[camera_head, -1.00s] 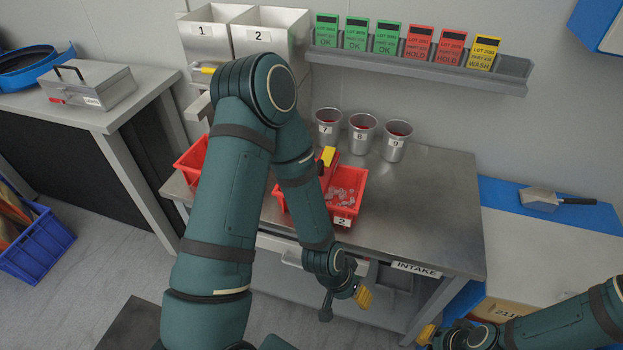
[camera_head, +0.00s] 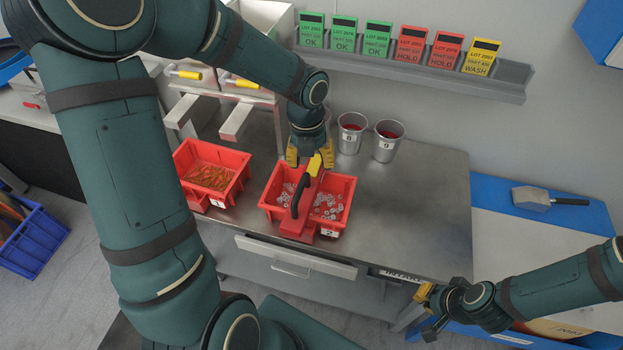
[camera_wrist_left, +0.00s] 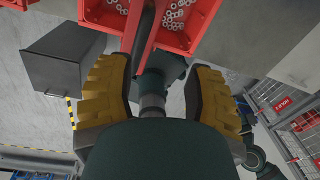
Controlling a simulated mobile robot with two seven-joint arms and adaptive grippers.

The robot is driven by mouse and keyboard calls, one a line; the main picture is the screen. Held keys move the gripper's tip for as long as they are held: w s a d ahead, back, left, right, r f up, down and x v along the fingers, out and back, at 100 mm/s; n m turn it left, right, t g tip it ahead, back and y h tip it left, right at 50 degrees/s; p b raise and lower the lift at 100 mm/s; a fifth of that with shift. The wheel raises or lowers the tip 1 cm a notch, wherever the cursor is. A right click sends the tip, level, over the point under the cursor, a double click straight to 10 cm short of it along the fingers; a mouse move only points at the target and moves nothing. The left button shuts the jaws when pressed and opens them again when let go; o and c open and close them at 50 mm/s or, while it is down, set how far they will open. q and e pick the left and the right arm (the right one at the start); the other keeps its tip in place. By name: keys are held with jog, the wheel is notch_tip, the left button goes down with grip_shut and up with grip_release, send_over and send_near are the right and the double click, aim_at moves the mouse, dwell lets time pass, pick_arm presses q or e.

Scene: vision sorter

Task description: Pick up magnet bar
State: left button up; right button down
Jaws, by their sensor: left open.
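My right gripper (camera_head: 428,308) is at the lower right, away from the bar.
A second red bin (camera_head: 240,172) with orange pieces is to the left. The steel table (camera_head: 415,205) is clear on the right. A drawer front (camera_head: 295,258) is below the table edge.

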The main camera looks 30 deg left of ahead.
aim_at(305, 177)
pick_arm(q)
jog(key=f, duration=0.3)
jog(key=a+f+m+b, duration=0.1)
jog(key=f, duration=0.3)
jog(key=a+f+m+b, duration=0.1)
jog(key=f, duration=0.3)
jog(key=shift+w+y, duration=0.25)
jog(key=shift+y, duration=0.15)
pick_arm(e)
jog(key=shift+w+f, duration=0.25)
jog(key=shift+f, duration=0.35)
jog(key=shift+w+f, duration=0.25)
jog(key=shift+f, duration=0.35)
pick_arm(q)
jog(key=shift+c, duration=0.4)
grip_shut()
jog(key=shift+r, duration=0.1)
